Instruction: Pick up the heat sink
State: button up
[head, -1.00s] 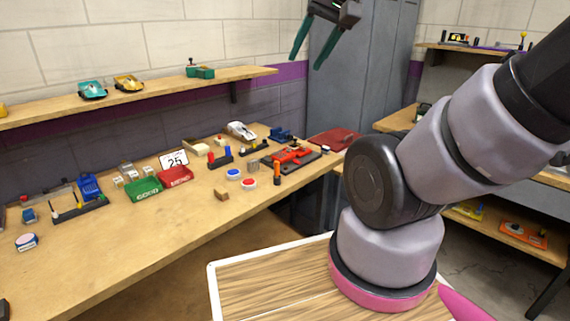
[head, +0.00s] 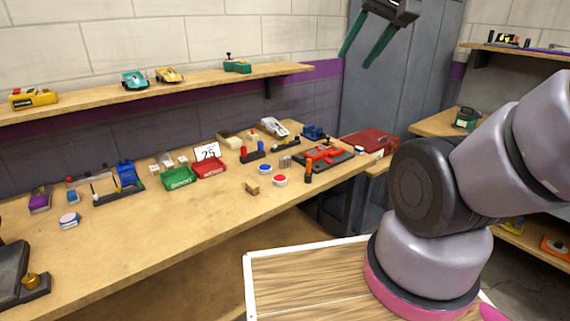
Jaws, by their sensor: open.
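A small grey block that looks like the heat sink (head: 285,161) sits on the wooden workbench (head: 190,245), just left of a red-and-black fixture (head: 325,158). It is too small for me to make out its fins. My gripper (head: 356,60) is open and empty, high in front of the grey locker. Its two green fingers point down and to the left. It is well above the bench and apart from the grey block.
Round red (head: 280,180) and blue (head: 265,169) pieces and a wooden block (head: 252,188) lie near the grey block. Green (head: 178,178) and red (head: 209,168) bins stand to the left. A shelf (head: 215,75) with toy cars runs above. The bench front is largely clear.

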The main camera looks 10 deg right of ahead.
aim_at(284, 162)
jog(key=i+l+z, duration=0.15)
jog(key=i+l, duration=1.1)
jog(key=i, duration=0.05)
